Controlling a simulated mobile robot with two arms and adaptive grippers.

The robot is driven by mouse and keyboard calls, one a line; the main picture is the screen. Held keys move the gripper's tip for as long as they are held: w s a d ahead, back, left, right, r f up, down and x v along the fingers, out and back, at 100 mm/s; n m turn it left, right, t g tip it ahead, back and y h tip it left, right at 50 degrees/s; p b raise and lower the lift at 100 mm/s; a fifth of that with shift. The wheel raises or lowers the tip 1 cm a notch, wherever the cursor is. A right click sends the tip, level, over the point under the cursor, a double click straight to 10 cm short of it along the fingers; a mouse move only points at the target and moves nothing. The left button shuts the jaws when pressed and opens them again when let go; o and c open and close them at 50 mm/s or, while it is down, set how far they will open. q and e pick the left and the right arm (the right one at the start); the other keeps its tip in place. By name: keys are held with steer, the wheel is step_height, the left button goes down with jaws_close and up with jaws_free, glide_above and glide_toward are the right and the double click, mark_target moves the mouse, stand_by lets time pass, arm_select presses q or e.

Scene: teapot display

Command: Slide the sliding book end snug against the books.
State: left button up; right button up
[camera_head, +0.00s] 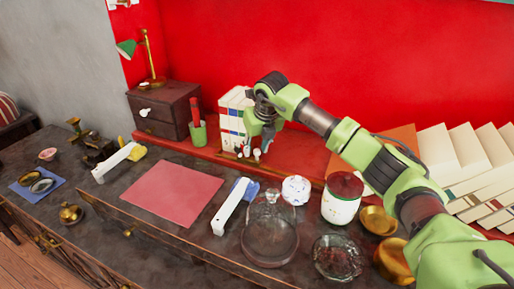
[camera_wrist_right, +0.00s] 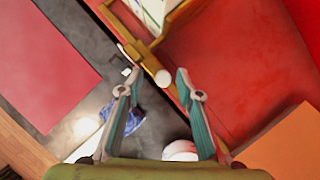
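White books (camera_head: 231,112) with coloured spines stand upright on the red shelf by the back wall. Their pale ends also show at the top of the wrist view (camera_wrist_right: 152,10). The sliding book end is a brass frame (camera_wrist_right: 130,38) beside the books, with a round white knob (camera_wrist_right: 162,77). In the head view its brass lower part (camera_head: 240,159) shows below the books. My right gripper (camera_head: 262,146) is open, pointing down just right of the books. In the wrist view its fingertips (camera_wrist_right: 155,77) are apart, with the knob between them; contact cannot be told. My left gripper is out of view.
A dark drawer box (camera_head: 166,110) and a green cup (camera_head: 198,134) stand left of the books. Leaning books (camera_head: 460,160) are at right. A pink mat (camera_head: 172,194) lies clear.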

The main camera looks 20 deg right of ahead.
steer(key=shift+d, duration=0.1)
steer(key=v, duration=1.2)
steer(key=shift+r, duration=0.1)
